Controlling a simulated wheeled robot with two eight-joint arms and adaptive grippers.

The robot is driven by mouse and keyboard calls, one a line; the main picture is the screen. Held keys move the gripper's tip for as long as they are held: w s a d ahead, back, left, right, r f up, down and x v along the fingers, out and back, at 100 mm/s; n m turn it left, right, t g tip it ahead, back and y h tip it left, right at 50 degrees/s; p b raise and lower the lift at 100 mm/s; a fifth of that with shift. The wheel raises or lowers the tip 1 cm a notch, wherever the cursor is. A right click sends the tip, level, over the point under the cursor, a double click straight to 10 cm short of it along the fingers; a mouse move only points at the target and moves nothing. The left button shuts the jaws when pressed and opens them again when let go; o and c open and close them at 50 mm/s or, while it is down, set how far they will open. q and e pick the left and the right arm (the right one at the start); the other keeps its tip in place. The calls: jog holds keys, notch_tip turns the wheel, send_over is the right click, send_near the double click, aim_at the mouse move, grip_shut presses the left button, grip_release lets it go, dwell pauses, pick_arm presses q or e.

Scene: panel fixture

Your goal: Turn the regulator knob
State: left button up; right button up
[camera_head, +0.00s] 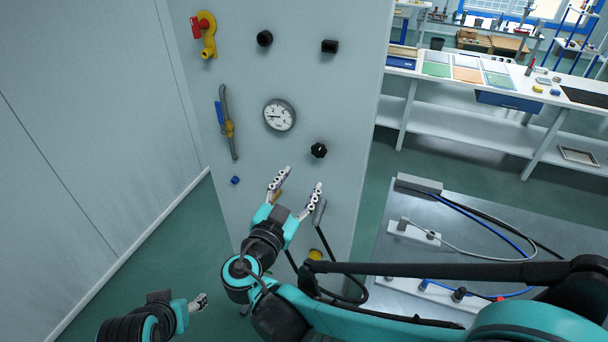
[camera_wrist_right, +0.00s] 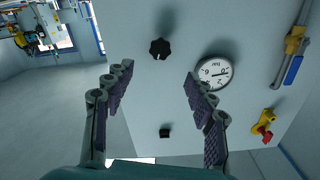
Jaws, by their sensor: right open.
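The black lobed knob (camera_head: 318,150), the likely regulator knob, is on the pale panel (camera_head: 290,80), to the lower right of a round pressure gauge (camera_head: 279,115). In the right wrist view the knob (camera_wrist_right: 159,48) shows beyond the fingertips, roughly between the two finger lines, with the gauge (camera_wrist_right: 214,72) to its right. My right gripper (camera_head: 297,187) is open and empty, below the knob in the head view and apart from it. My left gripper (camera_head: 200,302) is low at the left, away from the panel's fittings; its jaw opening is unclear.
The panel also bears a round black knob (camera_head: 265,38), a square black knob (camera_head: 330,46), a yellow valve with red handle (camera_head: 205,34) and a blue-handled valve (camera_head: 228,124). A grey table (camera_head: 420,215) with cables is at the right. A white workbench (camera_head: 450,80) stands behind.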

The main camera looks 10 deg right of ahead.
aim_at(318, 152)
jog(key=w+d+n+p, duration=0.2)
jog(key=w+n, duration=0.1)
jog(key=n, duration=0.8)
jog(key=w+d+n+p, duration=0.2)
jog(key=w+n+p, duration=0.1)
jog(key=n, duration=0.9)
jog(key=w+d+n+p, duration=0.2)
jog(key=w+n+p, duration=0.1)
jog(key=n, duration=0.9)
jog(key=shift+w+d, duration=0.15)
